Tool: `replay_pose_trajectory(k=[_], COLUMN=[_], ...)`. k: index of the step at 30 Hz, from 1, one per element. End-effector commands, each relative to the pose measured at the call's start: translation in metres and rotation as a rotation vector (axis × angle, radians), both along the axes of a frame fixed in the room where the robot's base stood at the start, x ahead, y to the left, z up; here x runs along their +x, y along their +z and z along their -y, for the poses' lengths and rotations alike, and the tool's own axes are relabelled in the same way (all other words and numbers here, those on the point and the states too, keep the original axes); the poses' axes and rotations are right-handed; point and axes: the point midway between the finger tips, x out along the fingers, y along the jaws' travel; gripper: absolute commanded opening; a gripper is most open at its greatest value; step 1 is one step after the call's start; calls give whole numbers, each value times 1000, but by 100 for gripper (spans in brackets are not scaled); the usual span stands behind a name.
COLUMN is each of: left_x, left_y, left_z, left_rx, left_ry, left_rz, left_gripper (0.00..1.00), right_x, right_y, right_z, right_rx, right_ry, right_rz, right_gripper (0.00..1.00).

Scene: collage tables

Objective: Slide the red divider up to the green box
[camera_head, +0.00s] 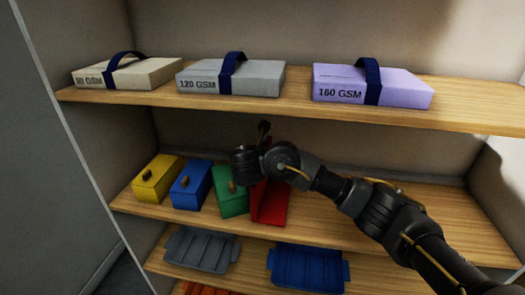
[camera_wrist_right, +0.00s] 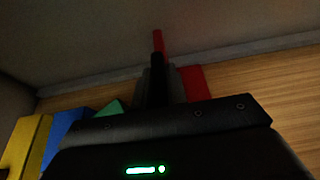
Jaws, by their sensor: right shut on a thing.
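The red divider (camera_head: 272,203) stands on the middle shelf just right of the green box (camera_head: 232,200). Its upright panel is partly hidden by my arm, and its flat foot reaches right. In the head view, panel and box look very close; I cannot tell whether they touch. My right gripper (camera_wrist_right: 158,82) is shut on the divider's upright panel; a red strip (camera_wrist_right: 157,41) of it shows beyond the fingers in the wrist view. The green box also shows in the wrist view (camera_wrist_right: 112,108), left of the fingers. My left gripper is not in view.
A blue box (camera_head: 190,188) and a yellow box (camera_head: 157,180) stand left of the green box. The middle shelf (camera_head: 330,215) is bare to the right. Paper packs (camera_head: 370,85) lie on the shelf above. Grey (camera_head: 200,250) and blue trays (camera_head: 308,270) sit below.

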Motion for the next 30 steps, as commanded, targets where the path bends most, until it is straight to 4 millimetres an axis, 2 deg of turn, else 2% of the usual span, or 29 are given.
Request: replay_pose_trajectory(k=[4, 5, 10, 20, 23, 30], left_x=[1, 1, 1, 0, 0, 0], left_y=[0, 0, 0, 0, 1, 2], left_z=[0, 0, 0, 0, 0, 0], left_rx=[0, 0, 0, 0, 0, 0], left_ry=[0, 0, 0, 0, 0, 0], left_rz=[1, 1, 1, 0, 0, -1], left_gripper=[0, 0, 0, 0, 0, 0], right_x=[0, 0, 0, -3, -14, -57], right_y=[-2, -2, -1, 1, 5, 23], right_z=[-1, -1, -1, -2, -6, -18], right_rx=[-1, -1, 0, 2, 5, 6], right_ry=[2, 2, 1, 2, 5, 6], right_rz=[-3, -3, -2, 0, -2, -1], right_gripper=[0, 16, 36, 36, 36, 36])
